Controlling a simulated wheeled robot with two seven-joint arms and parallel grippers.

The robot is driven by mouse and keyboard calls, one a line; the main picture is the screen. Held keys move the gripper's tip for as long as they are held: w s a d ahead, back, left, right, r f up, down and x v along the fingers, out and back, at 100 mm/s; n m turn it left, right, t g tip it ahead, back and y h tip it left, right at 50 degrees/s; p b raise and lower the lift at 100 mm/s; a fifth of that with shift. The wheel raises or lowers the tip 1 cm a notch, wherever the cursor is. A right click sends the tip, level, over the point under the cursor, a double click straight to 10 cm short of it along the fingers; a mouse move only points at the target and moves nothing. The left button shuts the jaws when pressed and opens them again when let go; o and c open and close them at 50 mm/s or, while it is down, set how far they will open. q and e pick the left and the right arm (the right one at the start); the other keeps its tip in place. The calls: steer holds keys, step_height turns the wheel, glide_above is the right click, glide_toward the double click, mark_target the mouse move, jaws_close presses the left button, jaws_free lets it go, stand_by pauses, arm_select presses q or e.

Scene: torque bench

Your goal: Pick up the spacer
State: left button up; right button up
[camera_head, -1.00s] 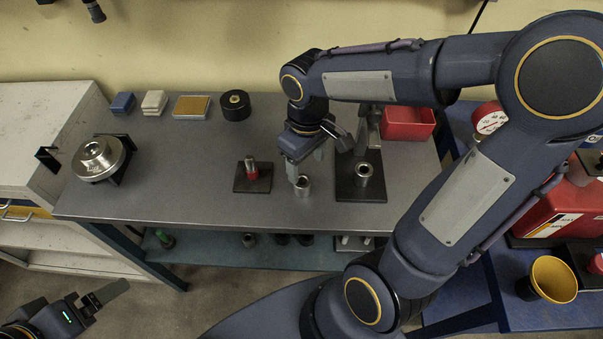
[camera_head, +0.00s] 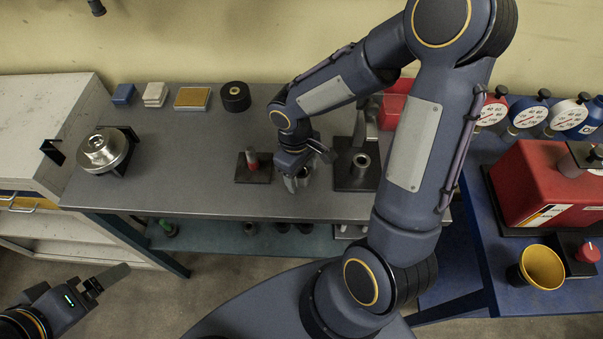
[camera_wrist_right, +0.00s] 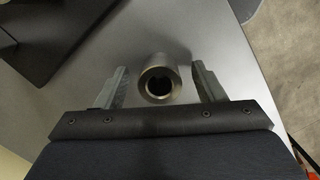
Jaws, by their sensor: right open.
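The spacer, a short grey metal tube (camera_wrist_right: 160,85), stands on the bench between the fingers of my right gripper (camera_wrist_right: 158,88) in the right wrist view. The fingers are open, with a gap on each side of the tube. In the head view my right gripper (camera_head: 297,180) points down at the bench near its front edge and mostly hides the tube. My left gripper (camera_head: 103,280) is at the lower left, in front of the bench and away from the tube; its opening is unclear.
A similar metal piece (camera_head: 361,161) stands on a dark fixture just right of the right gripper. A red bin (camera_head: 391,105) stands behind.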

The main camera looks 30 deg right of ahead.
steer(key=c, duration=1.3)
steer(key=shift+r, duration=0.1)
